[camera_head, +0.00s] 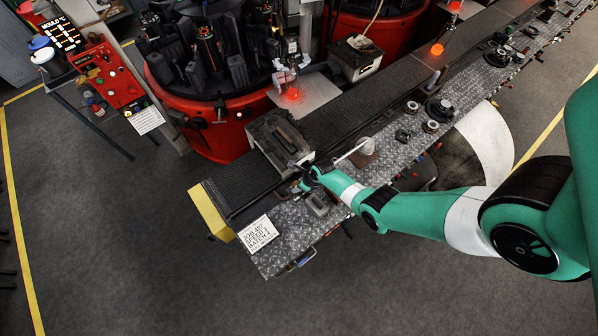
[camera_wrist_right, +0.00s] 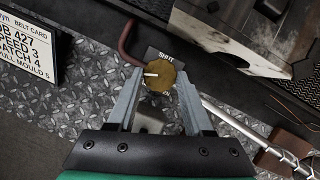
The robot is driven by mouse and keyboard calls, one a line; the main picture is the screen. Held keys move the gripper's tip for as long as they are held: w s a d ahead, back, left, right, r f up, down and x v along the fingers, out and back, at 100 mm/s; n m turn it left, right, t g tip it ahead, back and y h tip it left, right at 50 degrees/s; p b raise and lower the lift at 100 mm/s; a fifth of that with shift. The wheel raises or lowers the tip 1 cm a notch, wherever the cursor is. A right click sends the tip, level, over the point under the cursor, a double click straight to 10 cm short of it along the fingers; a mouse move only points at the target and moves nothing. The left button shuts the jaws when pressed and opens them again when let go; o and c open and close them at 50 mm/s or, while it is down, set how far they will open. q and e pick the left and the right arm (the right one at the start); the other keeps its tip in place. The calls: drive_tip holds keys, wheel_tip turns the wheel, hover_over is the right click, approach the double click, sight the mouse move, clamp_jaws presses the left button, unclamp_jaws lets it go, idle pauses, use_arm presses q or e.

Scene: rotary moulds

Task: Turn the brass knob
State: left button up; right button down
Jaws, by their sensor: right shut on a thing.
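The brass knob (camera_wrist_right: 161,78) is round, with a white pointer mark extending to the left, in the right wrist view. A dark plate marked SHUT (camera_wrist_right: 165,56) sits just beyond it. My right gripper (camera_wrist_right: 158,84) has one finger on each side of the knob and is shut on it. In the head view my right gripper (camera_head: 304,180) is at the bench edge by a grey mould block, and the knob is too small or hidden to make out there. My left gripper is not in view.
A belt card (camera_head: 258,234) lies on the tread-plate bench (camera_head: 283,216). A grey metal mould (camera_head: 279,138) stands close beyond the gripper, and a pale rod (camera_wrist_right: 232,120) runs right of the fingers. Red rotary machines stand behind the belt. The floor in front is clear.

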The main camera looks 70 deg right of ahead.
drive_tip(key=shift+n, duration=0.4)
drive_tip(key=n+y+b, duration=0.1)
drive_tip(key=n, duration=0.2)
drive_tip(key=shift+d+y, duration=0.2)
drive_tip(key=shift+y, duration=0.2)
drive_tip(key=shift+d+n+y+b, duration=0.1)
drive_tip(key=shift+n+y+b, duration=0.4)
drive_tip(key=shift+n, duration=1.5)
drive_tip(key=shift+g, duration=0.3)
drive_tip(key=shift+c, duration=1.5)
unclamp_jaws()
